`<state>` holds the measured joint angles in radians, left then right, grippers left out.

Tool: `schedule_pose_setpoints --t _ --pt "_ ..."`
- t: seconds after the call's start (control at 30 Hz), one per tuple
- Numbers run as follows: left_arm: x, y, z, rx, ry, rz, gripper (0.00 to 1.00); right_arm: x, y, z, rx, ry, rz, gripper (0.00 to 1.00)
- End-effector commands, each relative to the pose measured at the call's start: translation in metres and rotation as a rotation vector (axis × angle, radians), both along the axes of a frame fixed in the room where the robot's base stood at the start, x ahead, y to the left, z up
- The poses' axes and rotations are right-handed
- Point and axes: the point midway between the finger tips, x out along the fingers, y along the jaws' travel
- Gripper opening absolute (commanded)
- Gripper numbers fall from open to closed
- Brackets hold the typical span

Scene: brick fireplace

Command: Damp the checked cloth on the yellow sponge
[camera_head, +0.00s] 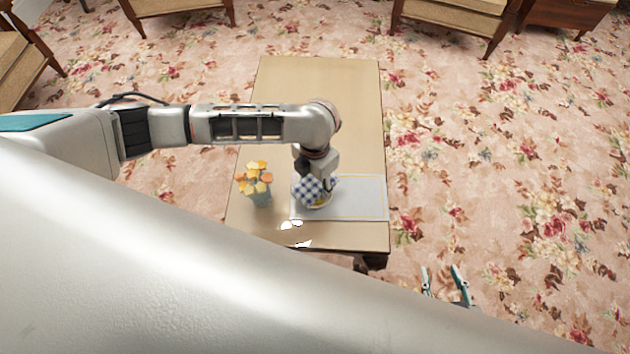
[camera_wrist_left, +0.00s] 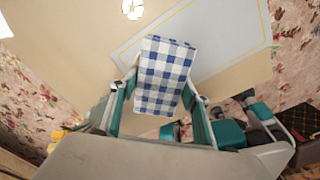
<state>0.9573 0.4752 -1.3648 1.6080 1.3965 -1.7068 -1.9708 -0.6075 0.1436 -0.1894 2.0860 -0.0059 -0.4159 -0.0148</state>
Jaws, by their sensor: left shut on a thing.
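The blue-and-white checked cloth (camera_head: 313,192) is held in my left gripper (camera_head: 318,180), which is shut on it and points down over the table. In the left wrist view the cloth (camera_wrist_left: 163,78) hangs between the two teal fingers (camera_wrist_left: 160,105). My right gripper (camera_head: 444,282) is open and empty, low at the right, off the table.
The tan table (camera_head: 320,90) has a pale bordered mat (camera_head: 362,197) under the work area. A vase of orange flowers (camera_head: 258,183) stands left of the cloth. Bright white patches (camera_head: 290,225) show near the front edge. The far half of the table is clear.

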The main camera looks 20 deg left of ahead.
Motion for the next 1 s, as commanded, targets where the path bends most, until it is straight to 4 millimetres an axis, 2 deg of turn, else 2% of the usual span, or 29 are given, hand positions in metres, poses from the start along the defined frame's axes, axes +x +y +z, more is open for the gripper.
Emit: schedule_pose_setpoints --t 1.0 --pt "-0.0003 -0.0002 -0.0091 0.0 0.001 -0.001 0.29 -0.0052 -0.0001 -0.0089 -0.001 0.015 0.002 0.4"
